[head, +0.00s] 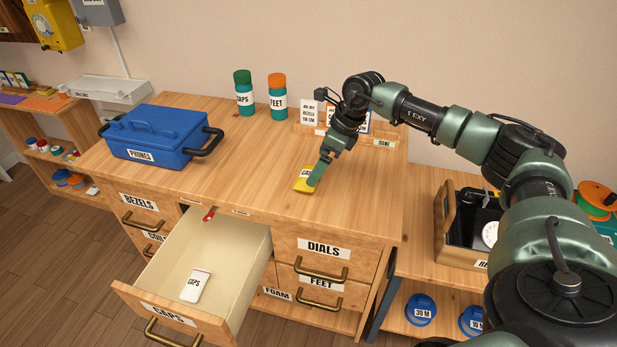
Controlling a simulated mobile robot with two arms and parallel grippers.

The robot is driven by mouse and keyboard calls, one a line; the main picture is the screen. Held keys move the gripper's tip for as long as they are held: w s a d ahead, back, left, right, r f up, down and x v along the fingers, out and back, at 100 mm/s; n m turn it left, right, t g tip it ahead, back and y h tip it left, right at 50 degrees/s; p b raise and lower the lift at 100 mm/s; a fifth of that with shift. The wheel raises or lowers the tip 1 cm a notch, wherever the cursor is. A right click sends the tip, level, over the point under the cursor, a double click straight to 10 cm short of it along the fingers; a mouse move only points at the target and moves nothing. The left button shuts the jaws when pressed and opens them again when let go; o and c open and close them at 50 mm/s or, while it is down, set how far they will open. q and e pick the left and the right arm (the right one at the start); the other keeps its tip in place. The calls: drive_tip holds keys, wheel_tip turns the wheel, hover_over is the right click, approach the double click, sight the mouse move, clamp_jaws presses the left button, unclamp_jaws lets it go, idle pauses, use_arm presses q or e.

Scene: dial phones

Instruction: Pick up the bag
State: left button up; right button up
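A small yellow bag (301,186) with a label starting "CA" lies on the wooden cabinet top, near its front edge. My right gripper (317,174) points down at the bag's right side and covers part of it. The fingers overlap from this side, so I cannot tell whether they are open or shut, or whether they touch the bag. A white bag (195,285) marked CAPS lies inside the open CAPS drawer (242,262). My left gripper is not in view.
A blue PHONES box (157,135) stands at the left of the cabinet top. A green-capped CAPS bottle (244,95) and an orange-capped FEET bottle (277,101) stand at the back. A wooden holder with cards (380,142) is behind my gripper. The middle top is clear.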

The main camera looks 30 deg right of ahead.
drive_tip(key=x, duration=0.3)
drive_tip(key=p+x, duration=0.1)
drive_tip(key=x, duration=0.1)
drive_tip(key=shift+w+a, duration=0.15)
drive_tip(key=shift+a, duration=0.15)
drive_tip(key=shift+r, duration=0.1)
drive_tip(key=c, duration=1.2)
drive_tip(key=shift+o, duration=0.2)
